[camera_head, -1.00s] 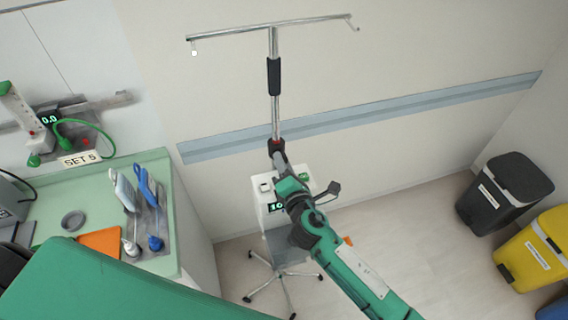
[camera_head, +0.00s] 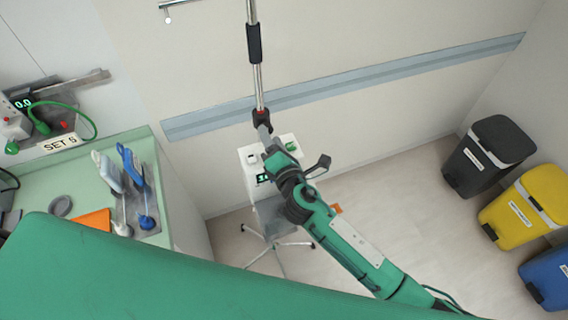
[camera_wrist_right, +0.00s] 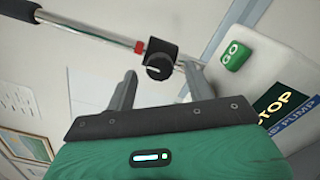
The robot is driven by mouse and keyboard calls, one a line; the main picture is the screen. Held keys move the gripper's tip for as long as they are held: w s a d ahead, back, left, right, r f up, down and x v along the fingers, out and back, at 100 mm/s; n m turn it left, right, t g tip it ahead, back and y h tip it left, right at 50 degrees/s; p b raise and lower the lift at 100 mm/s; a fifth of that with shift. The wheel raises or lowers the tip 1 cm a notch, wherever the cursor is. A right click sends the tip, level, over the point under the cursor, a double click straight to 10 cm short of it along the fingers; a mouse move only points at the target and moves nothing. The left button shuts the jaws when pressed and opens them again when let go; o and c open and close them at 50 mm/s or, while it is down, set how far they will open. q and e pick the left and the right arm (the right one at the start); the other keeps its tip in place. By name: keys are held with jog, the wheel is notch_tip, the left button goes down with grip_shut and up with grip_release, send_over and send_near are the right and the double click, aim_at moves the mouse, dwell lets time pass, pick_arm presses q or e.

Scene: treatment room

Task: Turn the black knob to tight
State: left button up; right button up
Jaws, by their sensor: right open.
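The black knob (camera_wrist_right: 159,67) sits on a black clamp on the metal pole in the right wrist view. It is round with a pale mark on its face, beside a red collar. My right gripper (camera_wrist_right: 162,72) is open, with one finger on each side of the knob in that view; I cannot tell whether either touches it. In the head view, the black clamp (camera_head: 262,117) is on the upright pole (camera_head: 258,85), with my right gripper (camera_head: 264,132) just below it. The knob itself is too small to make out there. My left gripper is not in view.
A green-topped counter (camera_head: 85,180) with tools is at left. Black (camera_head: 490,155), yellow (camera_head: 525,210) and blue (camera_head: 548,275) bins stand at right.

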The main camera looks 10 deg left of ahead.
jog(key=b+v, duration=0.3)
jog(key=v, duration=0.9)
jog(key=shift+b, duration=0.35)
